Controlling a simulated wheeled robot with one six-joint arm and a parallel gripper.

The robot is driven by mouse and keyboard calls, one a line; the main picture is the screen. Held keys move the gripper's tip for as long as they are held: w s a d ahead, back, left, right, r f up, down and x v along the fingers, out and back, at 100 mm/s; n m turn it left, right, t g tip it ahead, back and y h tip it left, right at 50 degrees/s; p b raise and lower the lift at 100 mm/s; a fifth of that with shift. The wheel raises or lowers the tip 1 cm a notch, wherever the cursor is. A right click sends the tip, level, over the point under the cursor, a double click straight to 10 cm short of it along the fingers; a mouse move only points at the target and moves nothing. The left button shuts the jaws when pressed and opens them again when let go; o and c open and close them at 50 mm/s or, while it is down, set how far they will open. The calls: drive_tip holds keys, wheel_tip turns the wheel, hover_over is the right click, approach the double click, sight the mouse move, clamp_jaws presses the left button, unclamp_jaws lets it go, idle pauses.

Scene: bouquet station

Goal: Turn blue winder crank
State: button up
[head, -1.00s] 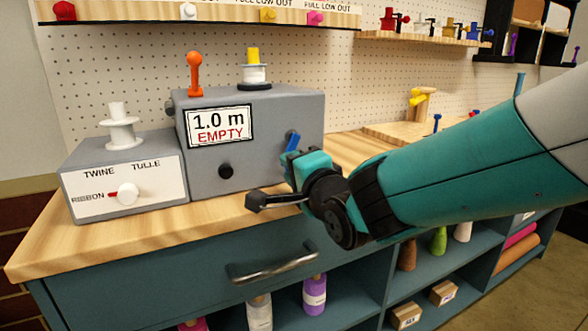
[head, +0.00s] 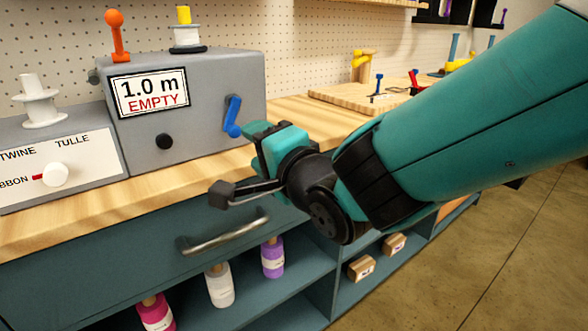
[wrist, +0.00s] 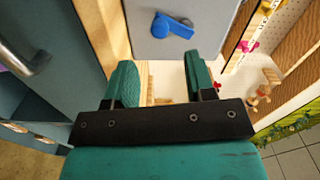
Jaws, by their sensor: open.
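The blue winder crank (head: 233,117) sits on the right side of the grey winder box (head: 185,100), its handle hanging down. The wrist view also shows the crank (wrist: 172,25), lying ahead of the fingertips against the grey face. My gripper (head: 262,133) is just in front of and below the crank, apart from it. In the wrist view its two teal fingers (wrist: 158,75) are spread with nothing between them. The box's display (head: 149,92) reads "1.0 m EMPTY".
An orange lever (head: 117,38) and a yellow-topped spool (head: 187,30) stand on the box. A selector box (head: 55,150) with a white knob is at left. A drawer handle (head: 222,235) juts out below the wooden counter (head: 285,113). A wooden board (head: 345,97) lies at right.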

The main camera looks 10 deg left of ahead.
drive_tip(key=b+v, duration=0.1)
drive_tip(key=v, duration=0.8)
drive_tip(key=shift+d, duration=0.15)
